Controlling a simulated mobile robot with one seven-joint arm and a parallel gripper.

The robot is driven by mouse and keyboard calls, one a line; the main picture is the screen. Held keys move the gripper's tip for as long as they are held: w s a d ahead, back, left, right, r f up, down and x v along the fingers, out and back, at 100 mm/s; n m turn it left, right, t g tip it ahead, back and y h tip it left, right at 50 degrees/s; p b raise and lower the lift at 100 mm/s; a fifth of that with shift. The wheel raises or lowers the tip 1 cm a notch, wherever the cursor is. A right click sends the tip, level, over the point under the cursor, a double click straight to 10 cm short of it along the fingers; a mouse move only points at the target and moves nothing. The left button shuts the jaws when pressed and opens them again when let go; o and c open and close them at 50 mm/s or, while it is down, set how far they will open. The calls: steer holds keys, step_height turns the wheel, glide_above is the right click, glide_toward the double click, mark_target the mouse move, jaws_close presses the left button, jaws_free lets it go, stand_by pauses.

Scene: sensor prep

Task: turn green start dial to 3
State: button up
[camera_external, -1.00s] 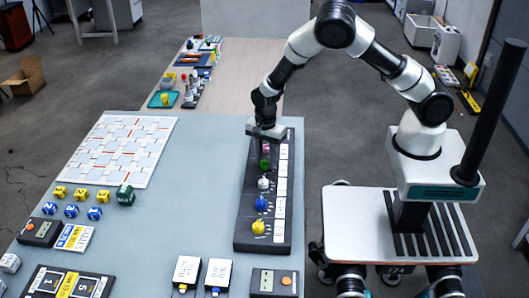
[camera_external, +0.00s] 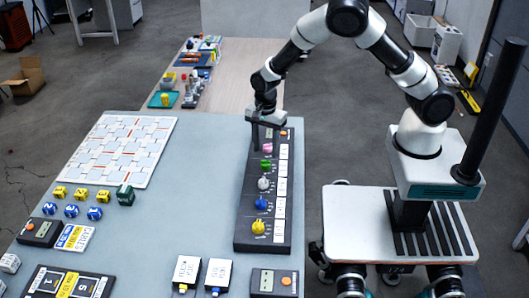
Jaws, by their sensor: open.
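A dark dial panel (camera_external: 243,225) stands near the right edge of the grey table, with a column of colored dials and white labels beside them. The green dial (camera_external: 266,164) is second from the far end, below a pink dial (camera_external: 267,148). Nearer are a white dial (camera_external: 263,183), a blue dial (camera_external: 261,204) and a yellow dial (camera_external: 258,227). My gripper (camera_external: 265,146) is open, fingers pointing down, above the far end of the panel near the pink dial. It appears apart from the green dial. The dial settings are too small to read.
A white and red grid board (camera_external: 122,150) lies at the far left. Yellow and blue cubes (camera_external: 71,210) and a green cube (camera_external: 125,195) stand at the left. The table's middle is clear.

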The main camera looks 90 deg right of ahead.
step_height(320, 180, up, 12)
steer(key=shift+p, duration=0.35)
steer(key=s+a+r+n+t+p, duration=0.1)
steer(key=s+a+r+n, duration=0.3)
steer(key=s+r+n, duration=0.6)
steer(key=s+a+r+n+t+p, duration=0.1)
steer(key=s+a+r+n+t, duration=0.3)
steer(key=s+r+n, duration=0.7)
steer(key=shift+s+a+r+n+t, duration=0.3)
steer(key=shift+s+a+n, duration=0.2)
steer(key=shift+a+n, duration=0.25)
step_height(320, 180, down, 12)
steer(key=b, duration=1.2)
steer(key=shift+f, duration=0.2)
